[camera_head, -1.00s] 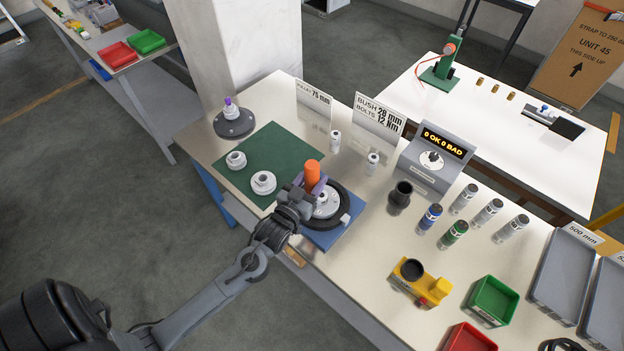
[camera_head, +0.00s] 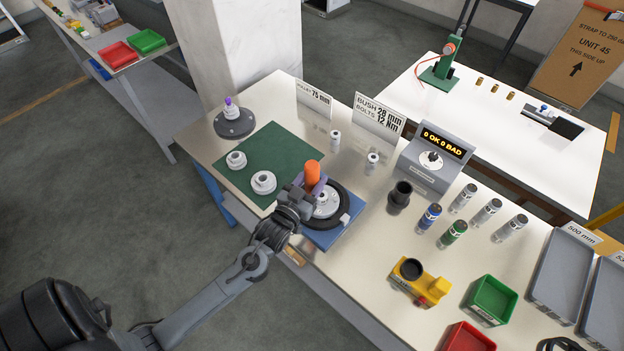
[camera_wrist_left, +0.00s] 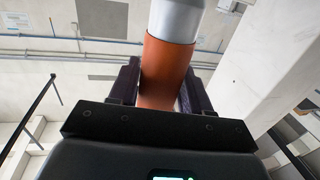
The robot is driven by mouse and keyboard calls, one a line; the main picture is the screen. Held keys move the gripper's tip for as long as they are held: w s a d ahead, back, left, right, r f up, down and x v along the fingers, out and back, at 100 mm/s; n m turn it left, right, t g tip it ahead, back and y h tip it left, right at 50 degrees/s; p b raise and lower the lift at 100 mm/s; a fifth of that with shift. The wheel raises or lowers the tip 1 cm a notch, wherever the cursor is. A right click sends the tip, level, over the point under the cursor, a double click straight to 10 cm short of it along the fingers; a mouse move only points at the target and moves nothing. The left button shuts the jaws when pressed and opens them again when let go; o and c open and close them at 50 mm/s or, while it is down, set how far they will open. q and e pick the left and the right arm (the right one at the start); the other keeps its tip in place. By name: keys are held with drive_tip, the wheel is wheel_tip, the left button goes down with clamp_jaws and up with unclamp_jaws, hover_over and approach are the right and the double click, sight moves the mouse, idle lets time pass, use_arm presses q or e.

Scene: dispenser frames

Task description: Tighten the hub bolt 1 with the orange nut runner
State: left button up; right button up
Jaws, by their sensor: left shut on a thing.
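The orange nut runner (camera_head: 312,172) stands about upright over the hub (camera_head: 327,204), a pale disc in a black ring on a blue base (camera_head: 345,231). My left gripper (camera_head: 314,186) is shut on the nut runner. In the left wrist view its orange body (camera_wrist_left: 163,75) sits between the two dark fingers, with a silver-grey section (camera_wrist_left: 177,18) beyond it. The runner's lower end and hub bolt 1 are hidden behind the gripper, so I cannot tell whether they touch. My right gripper is not in view.
A green mat (camera_head: 270,150) with two pale flanged parts lies left of the hub. A grey counter box (camera_head: 437,160) reads "0 OK 0 BAD". A dark cup (camera_head: 400,197), several cylinders, a yellow fixture (camera_head: 421,284) and a green bin (camera_head: 491,300) stand to the right.

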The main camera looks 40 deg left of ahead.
sight(308, 179)
use_arm(q)
drive_tip(key=shift+f+b, duration=0.3)
drive_tip(key=shift+f, duration=0.05)
idle(0.6)
drive_tip(key=shift+f+b, duration=0.5)
drive_tip(key=shift+f, duration=0.3)
idle(0.3)
drive_tip(key=shift+f, duration=0.25)
drive_tip(key=shift+f, duration=0.15)
idle(0.9)
idle(0.7)
wheel_tip(308, 179, up, 4)
drive_tip(key=p, duration=0.3)
drive_tip(key=shift+p, duration=0.35)
drive_tip(key=shift+r+p, duration=1.35)
